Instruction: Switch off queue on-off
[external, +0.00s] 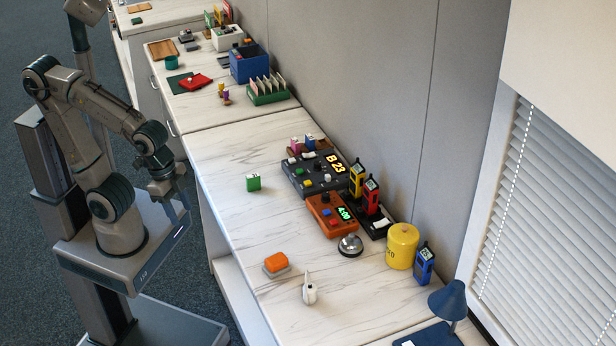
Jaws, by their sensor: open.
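The queue unit is a dark grey console (300,186) on the counter with a lit yellow "B 23" display (335,163). Several small coloured buttons and a pale switch-like part sit on its top. Which of these is the on-off control, and its position, are too small to tell. The lit display shows the console is powered. My gripper (172,197) is open and empty, left of the counter's front edge, well away from the console. My arm is folded over my base.
An orange timer (322,214), black dock (377,231) with yellow and red handsets, bell (350,246) and yellow canister (402,247) stand nearby.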

